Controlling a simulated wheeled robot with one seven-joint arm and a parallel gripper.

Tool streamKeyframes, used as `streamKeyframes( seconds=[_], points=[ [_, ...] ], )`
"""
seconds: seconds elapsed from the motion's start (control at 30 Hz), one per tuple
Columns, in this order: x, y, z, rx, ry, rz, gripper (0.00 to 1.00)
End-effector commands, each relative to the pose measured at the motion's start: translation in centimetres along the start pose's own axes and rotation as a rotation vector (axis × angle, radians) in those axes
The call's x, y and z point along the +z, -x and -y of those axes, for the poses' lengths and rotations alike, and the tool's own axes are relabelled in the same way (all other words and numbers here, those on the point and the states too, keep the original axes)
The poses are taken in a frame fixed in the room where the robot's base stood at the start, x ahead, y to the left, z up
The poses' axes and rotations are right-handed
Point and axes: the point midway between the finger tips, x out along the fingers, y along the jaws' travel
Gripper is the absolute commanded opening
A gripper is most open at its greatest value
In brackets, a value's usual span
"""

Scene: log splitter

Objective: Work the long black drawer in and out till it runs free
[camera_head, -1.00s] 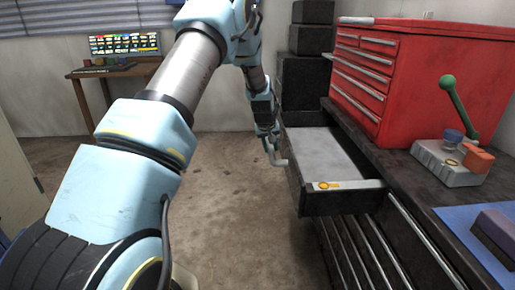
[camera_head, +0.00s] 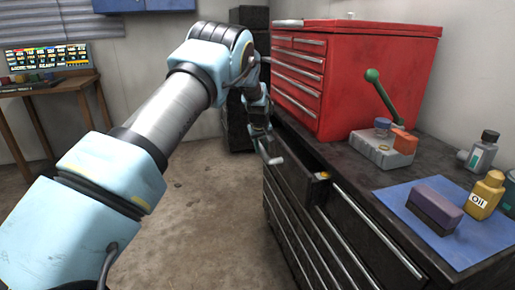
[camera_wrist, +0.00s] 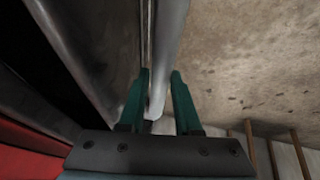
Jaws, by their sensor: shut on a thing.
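My gripper (camera_head: 267,143) is at the handle's far end. In the wrist view the green fingers of my gripper (camera_wrist: 158,98) are shut on the pale handle bar (camera_wrist: 167,60), which runs between them. The dark drawer front (camera_wrist: 95,45) lies to the left of the bar. Most of the drawer's inside is hidden.
A red tool chest (camera_head: 375,75) stands on the bench. In front of it are a grey block with a green lever (camera_head: 380,92), a blue mat (camera_head: 462,249), a purple-topped block (camera_head: 436,205) and bottles (camera_head: 485,195). The floor (camera_head: 215,235) left of the bench is clear.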

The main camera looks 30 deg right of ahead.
Motion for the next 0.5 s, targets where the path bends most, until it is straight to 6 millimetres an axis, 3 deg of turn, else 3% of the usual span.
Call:
streamKeyframes(
  seconds=[0.17, 0.2, 0.43, 0.5],
  points=[
    [0.07, 0.04, -0.15, 0.002, -0.001, 0.001, 0.0],
    [0.07, 0.04, -0.14, 0.002, -0.001, 0.001, 0.34],
    [0.02, 0.03, -0.03, 0.001, 0.0, 0.0, 0.6],
    [0.01, 0.02, -0.01, 0.001, 0.0, 0.0, 0.62]
  ],
)
